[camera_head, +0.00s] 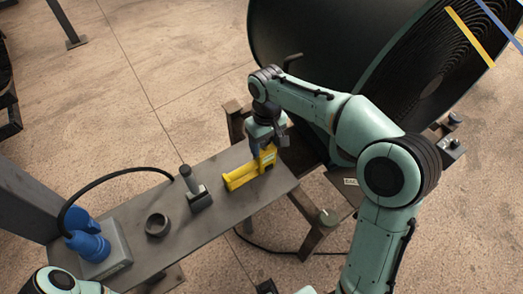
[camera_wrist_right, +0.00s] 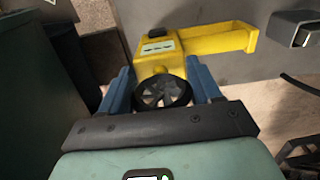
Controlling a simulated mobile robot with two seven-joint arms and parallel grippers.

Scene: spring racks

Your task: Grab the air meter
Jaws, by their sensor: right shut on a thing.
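The air meter is yellow with a small display and a round dark fan. In the right wrist view the air meter (camera_wrist_right: 157,48) lies straight ahead, its fan between the blue fingers of my right gripper (camera_wrist_right: 165,90). In the head view the yellow air meter (camera_head: 267,158) is at the right end of the grey bench (camera_head: 222,207), under my right gripper (camera_head: 262,143). The gripper is shut on it from the fan end. I cannot tell whether the meter still touches the bench. Part of my left arm shows at the lower left; its gripper does not show.
A large dark drum (camera_head: 320,45) stands behind the bench.

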